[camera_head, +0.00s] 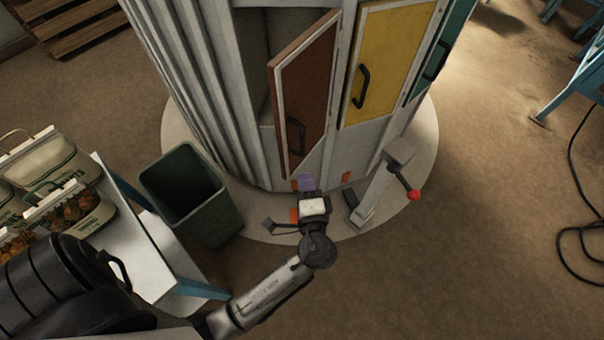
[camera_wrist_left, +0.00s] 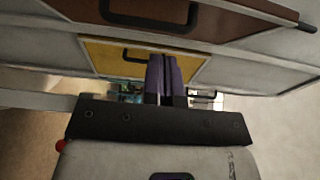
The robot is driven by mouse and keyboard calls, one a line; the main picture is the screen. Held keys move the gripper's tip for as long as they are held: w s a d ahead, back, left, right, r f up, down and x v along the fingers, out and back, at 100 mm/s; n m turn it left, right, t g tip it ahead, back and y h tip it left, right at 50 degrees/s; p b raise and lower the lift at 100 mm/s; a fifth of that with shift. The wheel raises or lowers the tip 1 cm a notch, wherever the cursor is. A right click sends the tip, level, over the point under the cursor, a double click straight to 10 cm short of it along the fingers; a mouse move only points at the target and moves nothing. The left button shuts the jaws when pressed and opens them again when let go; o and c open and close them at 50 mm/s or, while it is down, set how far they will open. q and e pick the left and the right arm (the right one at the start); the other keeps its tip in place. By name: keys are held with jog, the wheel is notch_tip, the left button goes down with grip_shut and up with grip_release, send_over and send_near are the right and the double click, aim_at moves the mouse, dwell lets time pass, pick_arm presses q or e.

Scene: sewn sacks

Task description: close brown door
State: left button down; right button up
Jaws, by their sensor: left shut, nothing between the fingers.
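The brown door (camera_head: 308,85) stands ajar on the pale ribbed round structure, with a dark opening to its left. Its right edge lies beside the yellow door, and its free left edge stands out. It has a black handle (camera_head: 296,135). In the left wrist view the brown door (camera_wrist_left: 225,22) spans the top, with its handle (camera_wrist_left: 150,20). My left gripper (camera_head: 305,184) is shut and empty, with purple fingers just below the door's lower edge in the head view. The fingers also show in the left wrist view (camera_wrist_left: 166,75). I cannot tell whether they touch the door. My right gripper is not in view.
A yellow door (camera_head: 388,60) and a teal door (camera_head: 440,45) sit right of the brown one. A grey lever post with a red knob (camera_head: 413,195) stands right of my gripper. A dark green bin (camera_head: 190,195) and a white table (camera_head: 150,235) stand left.

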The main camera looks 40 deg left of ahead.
aim_at(286, 136)
pick_arm(q)
jog(key=x, duration=0.3)
jog(key=s+a+x, duration=0.1)
jog(key=x, duration=0.6)
jog(key=shift+s+a, duration=0.2)
jog(key=shift+s, duration=0.1)
jog(key=shift+a, duration=0.55)
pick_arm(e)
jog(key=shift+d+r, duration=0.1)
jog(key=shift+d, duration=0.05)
